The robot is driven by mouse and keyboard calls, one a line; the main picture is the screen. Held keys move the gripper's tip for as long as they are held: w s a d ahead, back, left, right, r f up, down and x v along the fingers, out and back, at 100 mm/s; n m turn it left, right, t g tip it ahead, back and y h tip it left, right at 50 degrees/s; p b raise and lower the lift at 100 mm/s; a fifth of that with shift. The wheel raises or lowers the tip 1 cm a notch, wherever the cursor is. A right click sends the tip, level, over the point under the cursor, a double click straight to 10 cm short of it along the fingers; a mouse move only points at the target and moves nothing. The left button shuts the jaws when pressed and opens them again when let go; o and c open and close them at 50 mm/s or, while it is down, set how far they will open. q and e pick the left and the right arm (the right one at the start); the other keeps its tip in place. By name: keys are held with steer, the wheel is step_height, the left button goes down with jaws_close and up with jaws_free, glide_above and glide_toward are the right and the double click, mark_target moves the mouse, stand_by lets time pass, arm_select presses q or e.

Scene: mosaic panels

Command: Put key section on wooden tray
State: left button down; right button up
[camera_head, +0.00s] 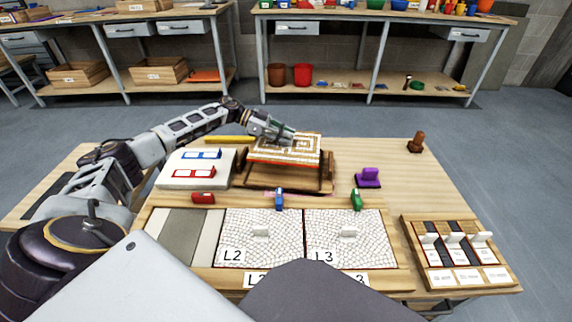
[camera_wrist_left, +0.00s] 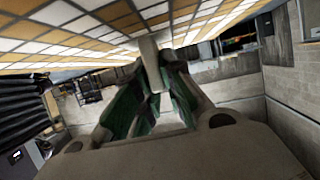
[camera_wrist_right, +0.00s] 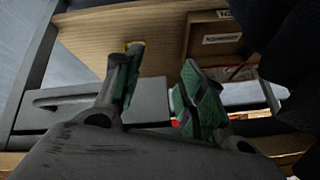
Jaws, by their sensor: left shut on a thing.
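The key section (camera_head: 303,151), a panel of white and tan tiles in a meander pattern with a reddish front edge, is over the wooden tray (camera_head: 290,187) at the table's back middle. I cannot tell whether it touches the tray. My left gripper (camera_head: 284,138) is shut on the panel's pale grip, and its tiles fill the top of the left wrist view (camera_wrist_left: 75,40). My right gripper (camera_wrist_right: 153,85) is open and empty in the right wrist view; it is not in the head view.
Panels L2 (camera_head: 235,235) and L3 (camera_head: 372,240) lie in the front frame. A light block with blue and red pieces (camera_head: 182,180) stands left of the tray. A purple piece (camera_head: 369,177), a brown stamp (camera_head: 416,143) and a switch box (camera_head: 440,262) are to the right.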

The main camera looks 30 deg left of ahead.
mark_target(280, 143)
arm_select(q)
steer(key=shift+f+b, duration=0.75)
steer(key=shift+f, duration=0.8)
steer(key=shift+f+b, duration=0.3)
steer(key=shift+f, duration=0.5)
arm_select(e)
steer(key=shift+w+a+f+t, duration=0.1)
steer(key=shift+a+f+t, duration=0.05)
steer(key=shift+f, duration=0.6)
steer(key=shift+a+f+t, duration=0.15)
steer(key=shift+f, duration=0.6)
arm_select(q)
steer(key=shift+f+b, duration=1.25)
steer(key=shift+f, duration=1.2)
arm_select(e)
steer(key=shift+w+a+f+y, duration=0.15)
steer(key=shift+f+y, duration=0.35)
steer(key=shift+f, duration=0.6)
arm_select(q)
steer(key=shift+f, duration=0.1)
arm_select(e)
steer(key=shift+a, duration=0.1)
arm_select(q)
steer(key=c, duration=1.7)
jaws_free()
steer(key=shift+s+f, duration=0.1)
steer(key=shift+f, duration=0.05)
steer(key=shift+o, duration=0.9)
